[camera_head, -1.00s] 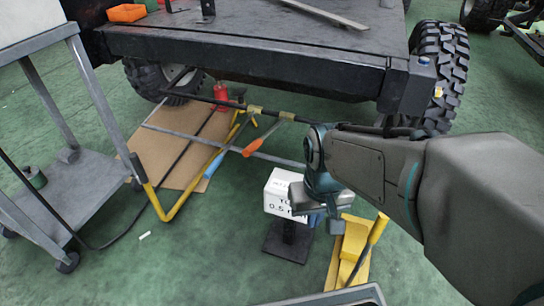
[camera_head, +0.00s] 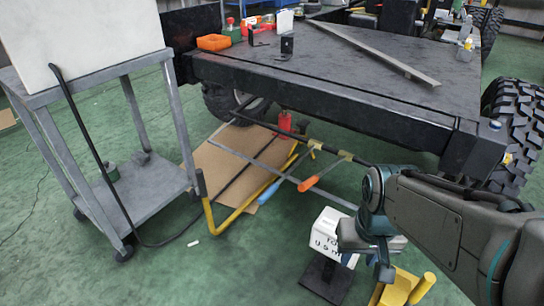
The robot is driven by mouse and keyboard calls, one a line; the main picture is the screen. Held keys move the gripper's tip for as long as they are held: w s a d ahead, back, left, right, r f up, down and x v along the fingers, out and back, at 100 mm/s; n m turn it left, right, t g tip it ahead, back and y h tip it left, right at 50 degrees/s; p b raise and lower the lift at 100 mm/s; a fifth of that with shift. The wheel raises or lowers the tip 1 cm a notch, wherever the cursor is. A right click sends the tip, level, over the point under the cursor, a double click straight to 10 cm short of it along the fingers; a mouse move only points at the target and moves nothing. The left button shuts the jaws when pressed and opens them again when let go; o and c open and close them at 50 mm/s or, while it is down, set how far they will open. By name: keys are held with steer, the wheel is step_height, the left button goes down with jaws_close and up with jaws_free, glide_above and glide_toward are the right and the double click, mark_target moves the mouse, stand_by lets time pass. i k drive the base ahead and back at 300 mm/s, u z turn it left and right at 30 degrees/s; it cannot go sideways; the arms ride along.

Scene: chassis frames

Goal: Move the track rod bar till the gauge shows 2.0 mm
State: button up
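A dark rod (camera_head: 300,142), which looks like the track rod, runs under the front of the chassis with yellow clamps (camera_head: 316,145) on it. A bar with an orange handle (camera_head: 322,173) and one with a blue handle (camera_head: 268,191) hang near it. The gauge is a white box (camera_head: 325,228) on a black stand. Its lettering shows "TO" and a number in mm, partly hidden by my gripper and too small to read surely. My gripper (camera_head: 378,262) is in front of the gauge's right side, below the rod's right end. Its fingers are unclear; I see nothing held.
The black chassis (camera_head: 330,98) with its large right wheel (camera_head: 515,125) stands above. A grey cart (camera_head: 150,190) stands left. A yellow block (camera_head: 400,288) is below my gripper. Green floor is clear at front left.

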mark_target(314, 144)
steer(key=u, duration=0.55)
steer(key=k, duration=0.6)
steer(key=u, duration=0.85)
steer(key=i, duration=0.65)
steer(key=z, duration=0.55)
steer(key=i, duration=0.75)
steer(key=z, duration=0.7)
